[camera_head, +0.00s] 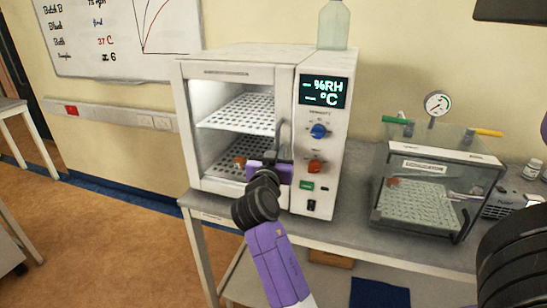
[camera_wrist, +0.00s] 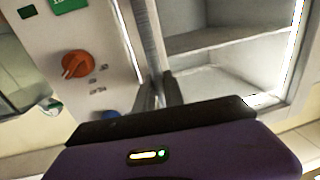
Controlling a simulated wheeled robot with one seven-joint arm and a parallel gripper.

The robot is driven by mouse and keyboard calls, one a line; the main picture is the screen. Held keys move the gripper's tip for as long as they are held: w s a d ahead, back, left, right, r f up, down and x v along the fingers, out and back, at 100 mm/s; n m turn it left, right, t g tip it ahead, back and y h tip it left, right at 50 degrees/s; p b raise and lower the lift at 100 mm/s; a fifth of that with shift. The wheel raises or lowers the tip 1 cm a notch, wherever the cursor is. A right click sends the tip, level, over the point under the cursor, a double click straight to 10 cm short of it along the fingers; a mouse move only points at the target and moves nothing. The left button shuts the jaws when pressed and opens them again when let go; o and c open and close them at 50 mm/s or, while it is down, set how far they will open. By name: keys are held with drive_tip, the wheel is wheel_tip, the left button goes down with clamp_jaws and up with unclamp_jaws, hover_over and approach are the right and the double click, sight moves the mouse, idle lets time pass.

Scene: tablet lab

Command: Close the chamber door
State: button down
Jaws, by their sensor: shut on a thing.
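The white chamber (camera_head: 232,55) stands on the bench, its lit inside showing through the front. The chamber door (camera_head: 228,72) has a pale frame and lies close to the front; I cannot tell whether a small gap remains. Its grey vertical handle (camera_head: 284,138) is at the door's right side, beside the control panel. My purple gripper (camera_head: 270,168) is at the handle's lower part and covers some of it. In the wrist view my gripper (camera_wrist: 158,98) is shut on the handle (camera_wrist: 148,35), with the orange knob (camera_wrist: 76,64) to the left.
Inside are perforated shelves (camera_head: 240,113) and a small orange-brown item (camera_head: 240,161). A clear bottle (camera_head: 333,25) stands on the chamber. A transparent desiccator box (camera_head: 425,195) with a gauge stands to the right on the grey bench (camera_head: 345,238).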

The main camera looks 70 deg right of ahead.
drive_tip(key=c, duration=1.4)
unclamp_jaws()
drive_tip(key=shift+s+d, duration=0.1)
drive_tip(key=shift+d, duration=0.15)
drive_tip(key=shift+c, duration=0.2)
drive_tip(key=shift+a, duration=0.1)
drive_tip(key=shift+a+f, duration=0.1)
drive_tip(key=shift+a, duration=0.25)
drive_tip(key=b+v, duration=0.2)
drive_tip(key=v, duration=0.5)
drive_tip(key=shift+b, duration=0.35)
